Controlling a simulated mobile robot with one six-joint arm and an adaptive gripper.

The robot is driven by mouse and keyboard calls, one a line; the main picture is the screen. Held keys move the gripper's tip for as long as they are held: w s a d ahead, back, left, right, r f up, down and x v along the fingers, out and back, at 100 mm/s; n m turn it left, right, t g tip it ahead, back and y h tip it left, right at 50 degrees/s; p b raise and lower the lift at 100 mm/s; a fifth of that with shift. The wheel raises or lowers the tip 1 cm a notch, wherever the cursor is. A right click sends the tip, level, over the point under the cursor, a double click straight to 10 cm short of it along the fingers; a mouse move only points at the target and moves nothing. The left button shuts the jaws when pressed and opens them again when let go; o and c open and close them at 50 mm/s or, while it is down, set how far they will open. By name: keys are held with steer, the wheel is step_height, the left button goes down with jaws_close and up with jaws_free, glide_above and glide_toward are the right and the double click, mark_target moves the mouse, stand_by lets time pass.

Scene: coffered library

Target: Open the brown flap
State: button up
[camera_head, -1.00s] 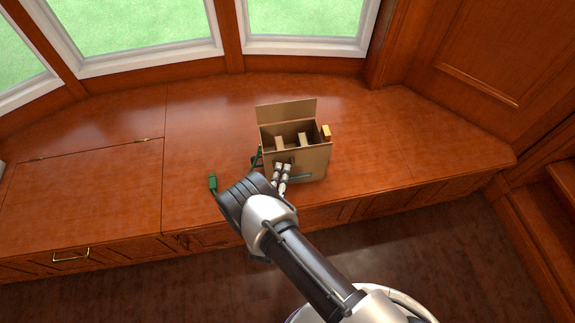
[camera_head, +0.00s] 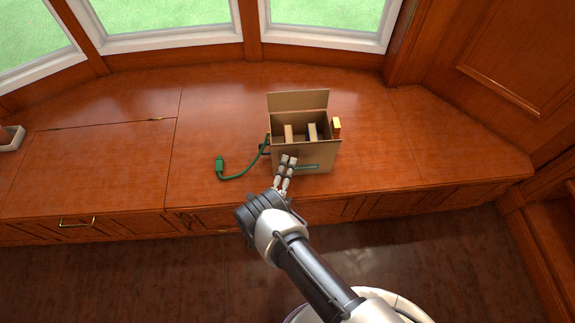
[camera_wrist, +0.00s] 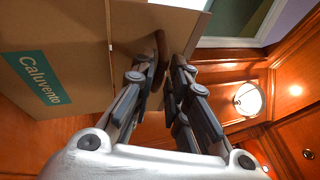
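A brown cardboard box (camera_head: 322,151) stands on the wooden window seat, its top open. Its brown flap (camera_head: 298,101) stands upright along the back edge. In the wrist view the box side (camera_wrist: 80,25) fills the upper left and carries a teal label reading "Caluvento". My gripper (camera_head: 292,157) is in front of the box's near face. In the wrist view its fingertips (camera_wrist: 168,50) are close together, with a narrow gap between them and nothing held. The fingers appear beside the box; I cannot tell whether they touch it.
Two tan blocks (camera_head: 312,131) show inside the box, and a yellow-topped block (camera_head: 337,127) is at its right side. A green plug and cord (camera_head: 220,165) lie to the left. A pale tray (camera_head: 10,138) sits far left. The wooden seat (camera_head: 420,140) is clear to the right.

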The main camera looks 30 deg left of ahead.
steer(key=shift+o, duration=1.2)
steer(key=shift+s+f, duration=0.1)
steer(key=v, duration=1.1)
steer(key=shift+s, duration=0.4)
steer(key=shift+d+f, duration=0.15)
